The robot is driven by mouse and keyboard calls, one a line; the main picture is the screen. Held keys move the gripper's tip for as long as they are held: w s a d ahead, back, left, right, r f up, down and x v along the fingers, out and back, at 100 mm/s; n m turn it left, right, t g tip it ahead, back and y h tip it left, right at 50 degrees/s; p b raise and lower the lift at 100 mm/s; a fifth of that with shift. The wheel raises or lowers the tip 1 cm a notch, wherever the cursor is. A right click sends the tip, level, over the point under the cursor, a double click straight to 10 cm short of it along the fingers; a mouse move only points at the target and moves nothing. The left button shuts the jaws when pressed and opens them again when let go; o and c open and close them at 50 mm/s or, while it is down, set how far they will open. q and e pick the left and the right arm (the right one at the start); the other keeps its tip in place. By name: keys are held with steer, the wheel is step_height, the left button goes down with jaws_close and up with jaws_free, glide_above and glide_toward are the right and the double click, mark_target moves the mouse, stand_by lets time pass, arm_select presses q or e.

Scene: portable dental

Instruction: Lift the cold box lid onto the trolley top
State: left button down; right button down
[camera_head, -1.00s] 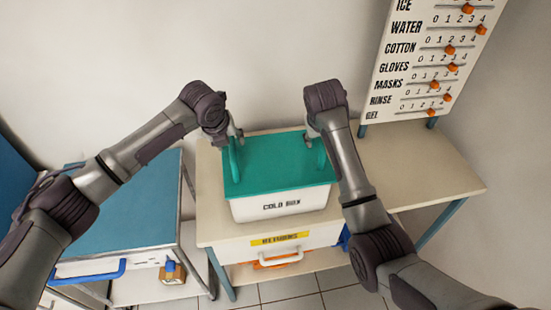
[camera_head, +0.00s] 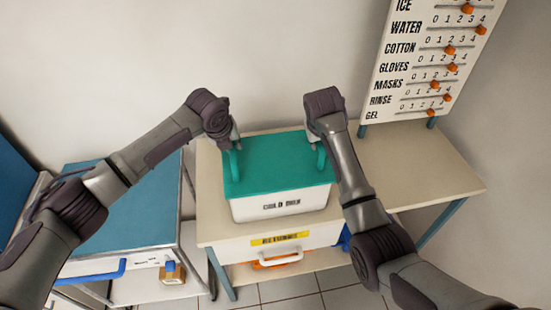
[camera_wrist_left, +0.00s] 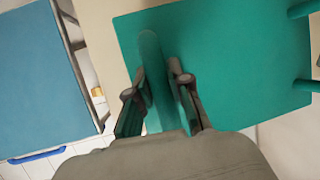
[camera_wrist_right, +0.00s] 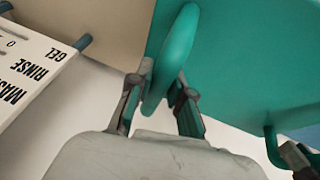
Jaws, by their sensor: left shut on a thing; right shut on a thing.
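The cold box (camera_head: 282,207) is a white bin labelled COLD BOX, standing on the cream table. Its green lid (camera_head: 277,165) sits on top, with an upright green handle at each side. My left gripper (camera_head: 235,145) is shut on the left handle, which shows between its fingers in the left wrist view (camera_wrist_left: 152,65). My right gripper (camera_head: 314,142) is shut on the right handle, seen between its fingers in the right wrist view (camera_wrist_right: 172,60). The trolley (camera_head: 130,215) has a blue top and stands to the left of the table.
The cream table (camera_head: 420,170) is bare to the right of the box. A board with labelled orange sliders (camera_head: 425,70) stands at its back right. A drawer with a yellow label (camera_head: 280,239) is under the box. The visible trolley top is clear, and a gap separates it from the table.

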arm_select(q)
steer(key=shift+r, duration=0.2)
arm_select(e)
steer(key=shift+r, duration=0.15)
